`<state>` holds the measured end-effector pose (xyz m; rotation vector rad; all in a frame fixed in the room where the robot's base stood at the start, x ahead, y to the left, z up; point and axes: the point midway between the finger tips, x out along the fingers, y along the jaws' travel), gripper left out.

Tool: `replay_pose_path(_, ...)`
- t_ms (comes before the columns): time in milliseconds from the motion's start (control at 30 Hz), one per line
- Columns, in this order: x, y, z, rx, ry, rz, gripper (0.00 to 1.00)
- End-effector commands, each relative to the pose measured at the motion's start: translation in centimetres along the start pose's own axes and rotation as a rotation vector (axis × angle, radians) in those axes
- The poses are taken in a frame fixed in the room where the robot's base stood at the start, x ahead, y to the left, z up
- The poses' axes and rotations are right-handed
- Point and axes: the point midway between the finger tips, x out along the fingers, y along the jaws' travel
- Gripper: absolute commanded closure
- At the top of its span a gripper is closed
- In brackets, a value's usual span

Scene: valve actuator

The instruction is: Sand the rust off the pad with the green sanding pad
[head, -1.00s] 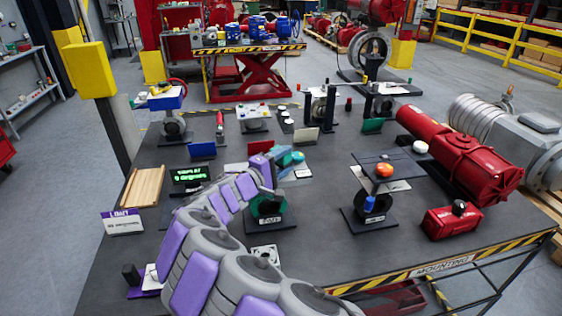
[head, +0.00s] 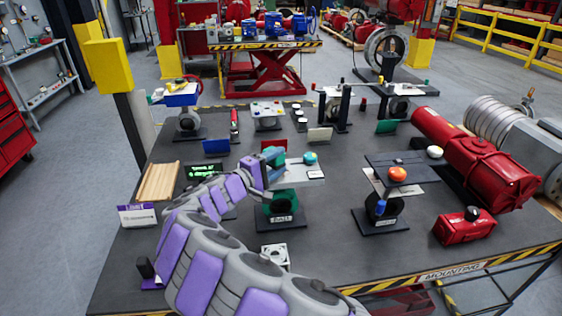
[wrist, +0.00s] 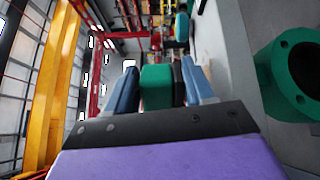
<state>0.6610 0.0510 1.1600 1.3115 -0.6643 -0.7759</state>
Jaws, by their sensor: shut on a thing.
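My gripper (head: 276,166) is over the left side of a light grey plate (head: 297,176) on a green valve stand (head: 281,206), labelled on its base. In the wrist view my gripper's blue fingers (wrist: 163,88) are shut on the green sanding pad (wrist: 157,87), a block between them; a dark reddish strip shows beside it. In the head view the pad is hard to make out at the fingers. A teal knob (head: 310,158) is on the plate, right of my gripper. No rust patch can be told clearly; whether the pad touches the plate is unclear.
A second stand to the right has a dark plate (head: 410,160) with an orange knob (head: 397,174). A red box (head: 464,226) and red actuator (head: 472,162) lie farther right. A wooden tray (head: 159,181) and a display (head: 206,168) are on the left.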

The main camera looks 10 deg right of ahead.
Motion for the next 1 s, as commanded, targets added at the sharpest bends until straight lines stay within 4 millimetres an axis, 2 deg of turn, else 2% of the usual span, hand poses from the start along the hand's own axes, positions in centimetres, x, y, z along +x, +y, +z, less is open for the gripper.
replay_pose_path(200,-1.5,0.3,-1.1,0.000,0.004,0.002,0.72)
replay_pose_path(433,-1.6,0.6,-1.3,0.000,0.005,0.004,0.72)
replay_pose_path(1000,1.6,0.4,1.2,0.002,0.000,0.003,0.72)
